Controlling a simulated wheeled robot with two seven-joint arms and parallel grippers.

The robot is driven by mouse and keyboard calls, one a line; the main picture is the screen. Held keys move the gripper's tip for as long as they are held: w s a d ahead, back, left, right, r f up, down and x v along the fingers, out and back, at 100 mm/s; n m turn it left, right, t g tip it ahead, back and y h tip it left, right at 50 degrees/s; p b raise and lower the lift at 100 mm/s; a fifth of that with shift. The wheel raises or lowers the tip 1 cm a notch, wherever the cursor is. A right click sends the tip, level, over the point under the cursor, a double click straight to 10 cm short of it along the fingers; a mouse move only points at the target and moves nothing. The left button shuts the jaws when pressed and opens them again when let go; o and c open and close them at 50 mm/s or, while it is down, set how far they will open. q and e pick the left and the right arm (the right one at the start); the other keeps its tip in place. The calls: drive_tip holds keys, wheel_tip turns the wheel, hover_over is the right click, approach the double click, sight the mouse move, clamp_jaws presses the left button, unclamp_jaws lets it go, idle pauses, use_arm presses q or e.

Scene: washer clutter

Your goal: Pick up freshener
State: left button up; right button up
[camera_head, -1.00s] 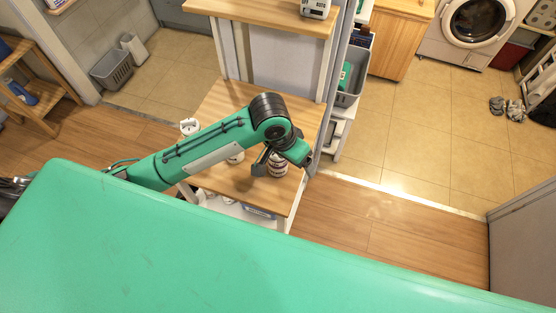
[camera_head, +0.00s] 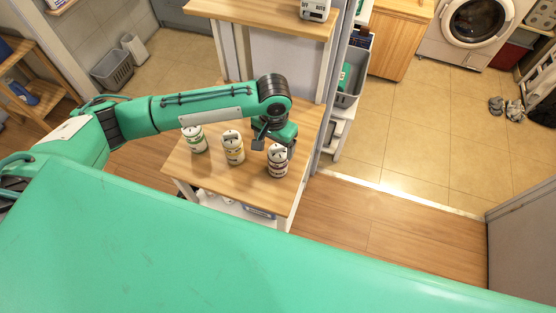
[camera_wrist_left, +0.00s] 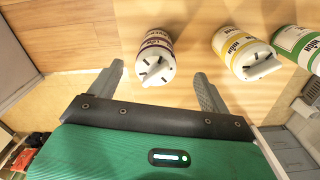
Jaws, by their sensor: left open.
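Three white canisters stand upright in a row on a wooden table (camera_head: 240,184): one with a green label (camera_head: 194,139), one with a yellow label (camera_head: 232,149) and one with a dark purple label (camera_head: 277,161). I cannot tell from the labels which is the freshener. My left gripper (camera_head: 270,144) is open and empty, just behind the purple-labelled canister. In the left wrist view, the purple-labelled canister (camera_wrist_left: 156,52) lies ahead, between the lines of the open fingers (camera_wrist_left: 159,74). The yellow-labelled (camera_wrist_left: 240,50) and green-labelled (camera_wrist_left: 297,45) canisters are to its right. No contact is visible.
A higher wooden shelf (camera_head: 270,16) stands behind the table, with a white device (camera_head: 315,10) on it. A grey frame post (camera_head: 330,85) and a grey bin (camera_head: 349,88) are close on the right. The table's front is clear.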

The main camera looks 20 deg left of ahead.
sight(277, 152)
use_arm(q)
drive_tip(key=shift+f, duration=0.8)
drive_tip(key=f, duration=0.1)
drive_tip(key=f+p, duration=0.1)
drive_tip(key=f, duration=0.2)
drive_tip(key=shift+w+d+f+p, duration=0.25)
drive_tip(key=shift+f+p, duration=0.15)
drive_tip(key=shift+f, duration=0.35)
drive_tip(key=shift+c, duration=0.4)
drive_tip(key=c, duration=1.1)
